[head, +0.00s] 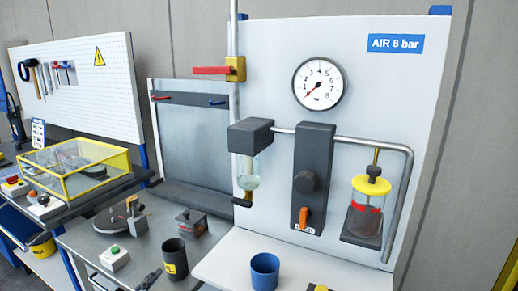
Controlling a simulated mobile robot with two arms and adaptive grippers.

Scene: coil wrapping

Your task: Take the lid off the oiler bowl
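The oiler bowl (363,222) is a clear cup with a red band, at the right of the pale air panel in the head view. A thin yellow rod rises from the knob to the grey pipe. Neither of my grippers can be made out in this view. A small dark shape (149,279) at the bottom edge is too unclear to name.
A grey pipe (408,190) bends down close to the bowl's right side. A dark block with an orange lever (304,218) stands to its left. A blue cup (265,272) stands on the ledge below.

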